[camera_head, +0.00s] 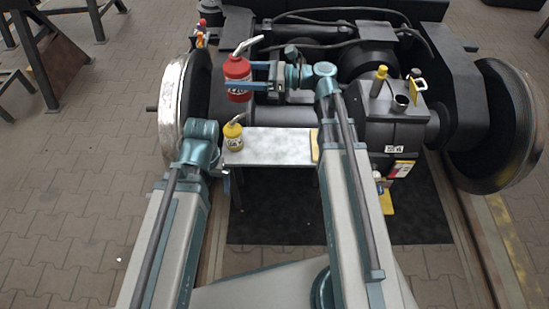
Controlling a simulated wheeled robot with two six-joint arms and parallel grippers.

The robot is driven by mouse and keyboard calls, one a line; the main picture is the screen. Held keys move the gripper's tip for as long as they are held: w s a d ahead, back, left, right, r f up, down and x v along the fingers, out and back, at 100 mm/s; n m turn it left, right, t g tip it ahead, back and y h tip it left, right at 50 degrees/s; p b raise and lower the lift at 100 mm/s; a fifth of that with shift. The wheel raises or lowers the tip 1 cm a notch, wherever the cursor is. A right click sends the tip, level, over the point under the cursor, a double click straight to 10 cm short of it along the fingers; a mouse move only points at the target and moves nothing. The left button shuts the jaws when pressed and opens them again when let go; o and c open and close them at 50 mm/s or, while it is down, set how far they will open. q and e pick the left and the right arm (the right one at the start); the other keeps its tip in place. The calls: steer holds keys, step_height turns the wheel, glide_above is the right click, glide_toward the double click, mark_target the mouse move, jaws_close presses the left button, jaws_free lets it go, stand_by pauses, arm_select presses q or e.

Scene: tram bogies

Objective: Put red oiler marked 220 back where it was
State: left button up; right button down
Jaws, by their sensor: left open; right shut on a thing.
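A red oiler (237,72) with a pale angled spout is held upright in the camera_head view, above the back left of a pale metal shelf (280,147). My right gripper (240,78) is shut on it, reaching in from the right. Its label is partly covered by the gripper, so I cannot read the number. A yellow oiler (233,138) stands on the shelf's left end. My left gripper (227,181) is open and empty, low beside the shelf's left edge.
A dark gearbox (372,128) with a yellow cap (380,77) and an open filler neck (401,102) stands right of the shelf. Wheels flank the bogie, left (174,105) and right (505,125). The shelf's middle is clear.

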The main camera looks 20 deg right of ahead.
steer(key=s+d+f+m+t+h+b, duration=0.1)
steer(key=s+d+f+m+t+b, duration=0.1)
steer(key=d+f+b, duration=0.65)
steer(key=s+d+f+m+t+h+b, duration=0.1)
steer(key=s+d+f+t+b, duration=0.15)
steer(key=d+f+b, duration=0.6)
steer(key=s+d+f+m+t+h+b, duration=0.2)
steer(key=d+f+b, duration=0.2)
steer(key=f+b, duration=0.8)
steer(key=shift+w+a+f+b, duration=0.65)
steer(key=shift+w+a+f, duration=0.35)
steer(key=shift+w+a, duration=0.85)
steer(key=shift+w+a+f+b, duration=0.65)
steer(key=shift+w+a+f, duration=0.55)
steer(key=shift+w, duration=1.1)
steer(key=shift+w+a+f+b, duration=0.65)
steer(key=shift+w+a+f, duration=0.2)
steer(key=shift+w+a, duration=1.05)
steer(key=shift+w+d, duration=0.15)
steer(key=shift+d, duration=0.05)
steer(key=shift+f, duration=0.2)
jaws_free()
steer(key=shift+r, duration=0.1)
